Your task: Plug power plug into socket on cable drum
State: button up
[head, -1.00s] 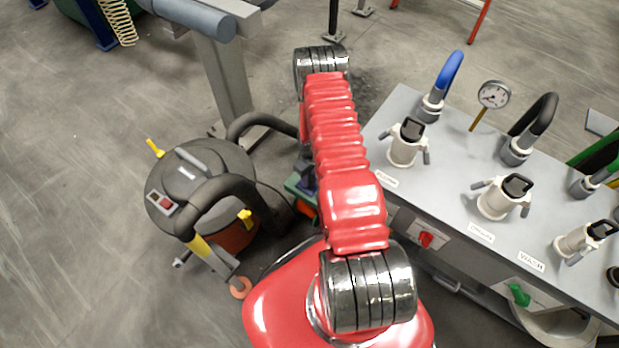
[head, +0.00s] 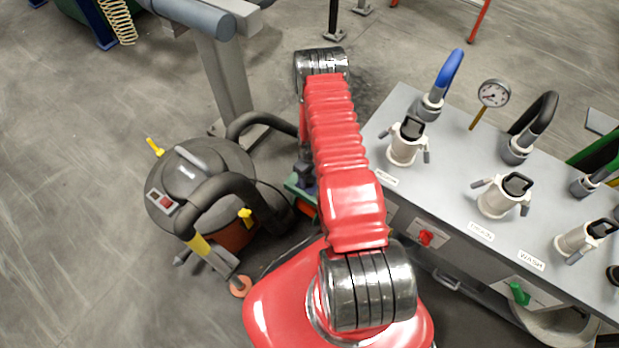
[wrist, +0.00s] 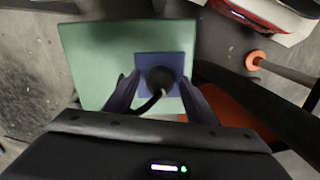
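A dark round power plug (wrist: 160,79) with a black cable shows in the wrist view, over the middle of a blue square socket plate (wrist: 179,63). The blue plate sits on a flat green panel (wrist: 88,60). I cannot tell whether the plug is fully seated or only lined up above the socket. My gripper (wrist: 158,84) has its two dark fingers spread on either side of the plug, with gaps between them and it. In the head view, my red arm hides most of the green panel (head: 294,188) and my gripper.
A grey vacuum cleaner (head: 215,165) with a thick black hose stands left of my arm. A grey bench (head: 455,165) with valves, hoses and a gauge (head: 494,93) stands to the right. A grey post (head: 226,85) rises behind. Floor at far left is clear.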

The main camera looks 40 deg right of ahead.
jog(key=shift+o, duration=0.2)
notch_tip(320, 180, up, 14)
jog(key=shift+f, duration=0.15)
dwell(0.9)
dwell(0.5)
